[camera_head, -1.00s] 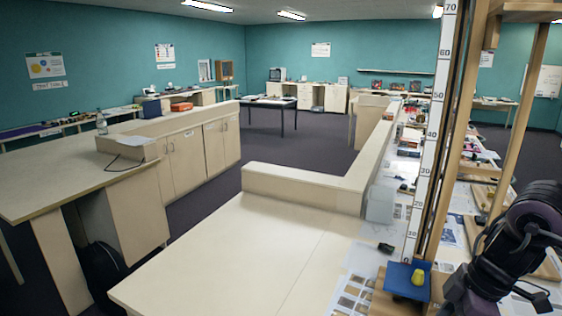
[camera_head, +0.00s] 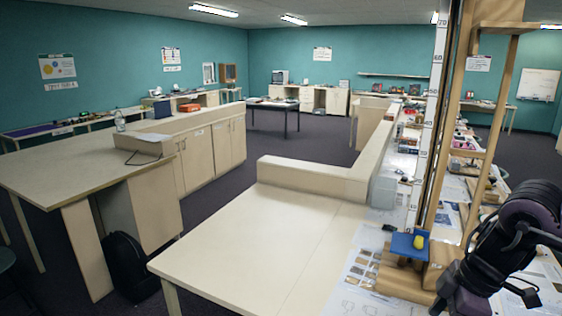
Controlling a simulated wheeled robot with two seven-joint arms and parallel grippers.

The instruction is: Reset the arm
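My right arm (camera_head: 510,235) is bent at the right edge of the head view, dark with purple parts. Its gripper (camera_head: 482,300) hangs low at the bottom right, beside the wooden stand, and its fingers are too dark and small to tell whether they are open or shut. My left arm and gripper are not in the picture.
A wooden stand with a height scale (camera_head: 436,110) rises close to my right arm. A blue plate (camera_head: 402,246) with a yellow piece (camera_head: 419,242) sits at its foot. The pale counter (camera_head: 265,235) is bare.

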